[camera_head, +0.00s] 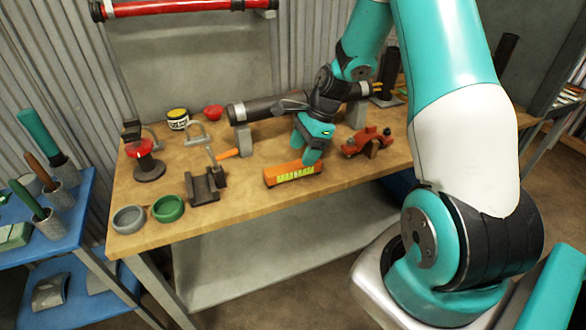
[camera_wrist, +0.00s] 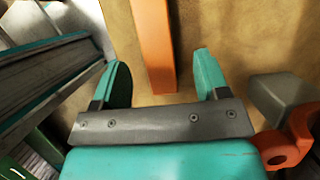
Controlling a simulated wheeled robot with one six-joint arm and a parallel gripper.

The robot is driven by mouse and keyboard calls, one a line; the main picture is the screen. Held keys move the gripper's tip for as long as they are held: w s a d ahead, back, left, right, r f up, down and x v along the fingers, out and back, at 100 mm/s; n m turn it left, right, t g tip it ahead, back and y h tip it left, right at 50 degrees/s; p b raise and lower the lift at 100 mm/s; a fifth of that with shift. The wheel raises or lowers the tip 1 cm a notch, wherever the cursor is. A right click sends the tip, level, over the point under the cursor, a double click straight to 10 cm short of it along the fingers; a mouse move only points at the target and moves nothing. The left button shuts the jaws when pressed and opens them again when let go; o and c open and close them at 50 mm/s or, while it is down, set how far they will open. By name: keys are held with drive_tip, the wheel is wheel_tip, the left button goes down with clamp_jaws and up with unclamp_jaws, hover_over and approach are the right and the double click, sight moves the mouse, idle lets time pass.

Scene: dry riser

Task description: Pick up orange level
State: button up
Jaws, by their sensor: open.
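The orange level (camera_head: 292,173) lies on the wooden workbench near its front edge, with a yellow-green panel on its side. In the wrist view the orange level (camera_wrist: 154,45) runs from the top edge down to between my fingers. My gripper (camera_head: 310,155) is just above and behind the level in the head view. In the wrist view my gripper (camera_wrist: 156,72) has its two teal fingers apart, one on each side of the level's near end, with gaps on both sides. Whether the fingertips reach down to the level's height cannot be told.
On the bench (camera_head: 240,195), a red-brown clamp-like tool (camera_head: 366,141) stands right of the level. A dark vise-like block (camera_head: 205,186) stands left, with green (camera_head: 168,208) and grey (camera_head: 129,219) rings beyond. A dark pipe (camera_head: 265,108) on grey blocks lies behind my gripper.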

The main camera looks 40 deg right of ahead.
sight(294, 165)
drive_tip(key=shift+a+p+x, duration=0.2)
drive_tip(key=shift+p+x, duration=0.15)
drive_tip(key=shift+x, duration=1.2)
drive_tip(key=shift+a+p+x, duration=0.25)
drive_tip(key=shift+p+x, duration=0.1)
drive_tip(key=shift+x, duration=1.2)
drive_tip(key=shift+r, duration=0.25)
drive_tip(key=c, duration=1.1)
